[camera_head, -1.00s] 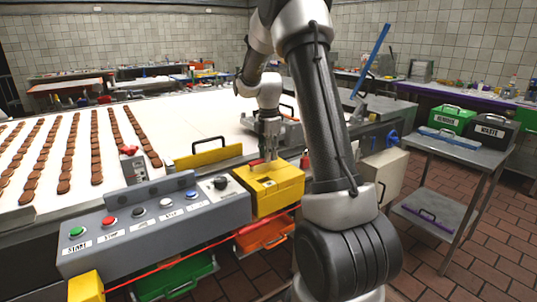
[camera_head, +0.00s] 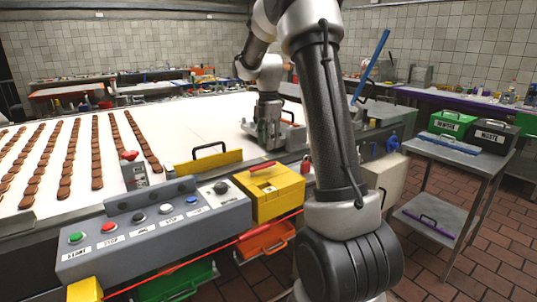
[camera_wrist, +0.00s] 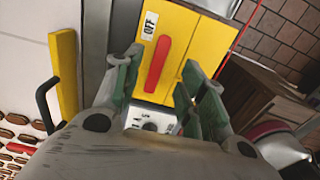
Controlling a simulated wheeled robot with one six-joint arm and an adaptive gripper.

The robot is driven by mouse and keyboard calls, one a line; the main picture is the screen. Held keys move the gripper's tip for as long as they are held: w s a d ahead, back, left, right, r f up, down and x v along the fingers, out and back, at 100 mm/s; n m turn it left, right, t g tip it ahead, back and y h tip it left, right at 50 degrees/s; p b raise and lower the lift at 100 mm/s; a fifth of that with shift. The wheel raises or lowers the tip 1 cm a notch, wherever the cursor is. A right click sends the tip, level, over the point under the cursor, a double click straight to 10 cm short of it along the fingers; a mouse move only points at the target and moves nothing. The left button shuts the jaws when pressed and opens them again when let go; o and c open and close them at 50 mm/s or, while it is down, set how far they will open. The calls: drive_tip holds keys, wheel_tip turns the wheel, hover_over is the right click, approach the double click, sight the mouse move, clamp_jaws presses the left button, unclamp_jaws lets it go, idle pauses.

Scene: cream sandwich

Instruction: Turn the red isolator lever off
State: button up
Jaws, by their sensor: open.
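The red isolator lever (camera_head: 263,166) lies on top of the yellow box (camera_head: 280,200), beside the control panel. In the wrist view the lever (camera_wrist: 158,62) is a long red bar, slightly tilted, with its upper end close to the OFF label (camera_wrist: 150,25). My gripper (camera_head: 268,143) is above and behind the yellow box, apart from the lever. In the wrist view its green-grey fingers (camera_wrist: 160,75) are spread apart, with nothing held between them. The lever shows in the gap between the fingers.
The grey control panel (camera_head: 150,235) with several buttons and a black knob (camera_head: 220,187) stands left of the yellow box. A yellow guard with a black handle (camera_head: 208,158) rises behind the panel. The conveyor (camera_head: 190,115) carries rows of brown biscuits.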

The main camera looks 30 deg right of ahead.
wheel_tip(320, 180, up, 5)
drive_tip(key=shift+f, duration=0.15)
idle(0.5)
drive_tip(key=s+a+r+m+t, duration=0.1)
drive_tip(key=s+a+m, duration=0.3)
drive_tip(key=s, duration=0.6)
drive_tip(key=s+a+r+m+t, duration=0.1)
drive_tip(key=s+a+m, duration=0.3)
drive_tip(key=s+m, duration=0.4)
drive_tip(key=s+a+r+m+t, duration=0.1)
drive_tip(key=s+m, duration=0.5)
drive_tip(key=s, duration=0.7)
drive_tip(key=a+t, duration=0.1)
drive_tip(key=a, duration=0.1)
drive_tip(key=shift+a+m, duration=0.4)
